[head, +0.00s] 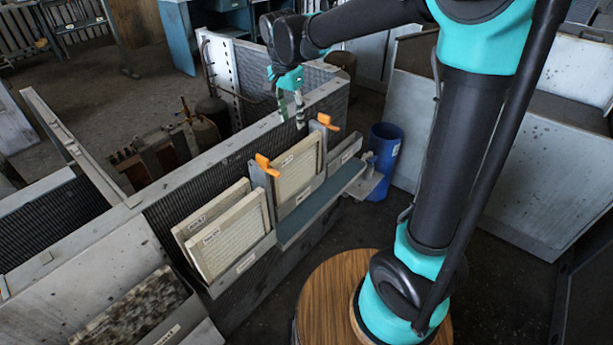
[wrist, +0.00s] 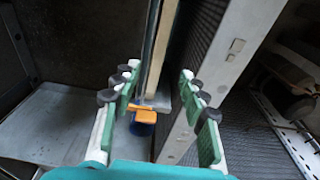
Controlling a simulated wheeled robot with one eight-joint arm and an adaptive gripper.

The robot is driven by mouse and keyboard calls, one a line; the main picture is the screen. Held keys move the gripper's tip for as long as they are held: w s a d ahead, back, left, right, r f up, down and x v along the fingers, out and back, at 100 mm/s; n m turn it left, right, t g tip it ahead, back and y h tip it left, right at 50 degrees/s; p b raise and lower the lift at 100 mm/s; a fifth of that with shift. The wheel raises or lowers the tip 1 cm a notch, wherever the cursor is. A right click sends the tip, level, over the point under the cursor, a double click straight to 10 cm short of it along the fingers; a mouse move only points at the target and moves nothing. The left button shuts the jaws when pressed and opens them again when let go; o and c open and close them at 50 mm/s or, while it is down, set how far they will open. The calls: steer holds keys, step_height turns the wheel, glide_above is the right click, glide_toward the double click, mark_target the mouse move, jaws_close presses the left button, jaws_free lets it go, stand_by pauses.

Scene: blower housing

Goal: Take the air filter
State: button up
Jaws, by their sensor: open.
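A cream air filter (head: 297,167) stands upright in a metal slot on the side of the housing, between two orange clips, a nearer one (head: 267,165) and a farther one (head: 327,122). My gripper (head: 291,118) is open and points down above the housing, near the far clip. In the wrist view its two green fingers (wrist: 158,73) are spread. A cream panel edge (wrist: 164,48), a metal plate edge and an orange clip (wrist: 145,115) show between them. I see no contact with the filter.
Two more cream filters (head: 230,235) lean in a holder nearer on the housing (head: 180,195). A dirty, mottled filter (head: 135,310) lies at lower left. A blue bin (head: 384,148) stands right of the housing. Open floor lies at the upper left.

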mark_target(298, 157)
steer(key=f, duration=0.5)
steer(key=w+d+f, duration=0.1)
steer(key=f, duration=0.5)
steer(key=w+f, duration=0.1)
steer(key=f, duration=0.5)
steer(key=shift+d, duration=0.25)
jaws_close()
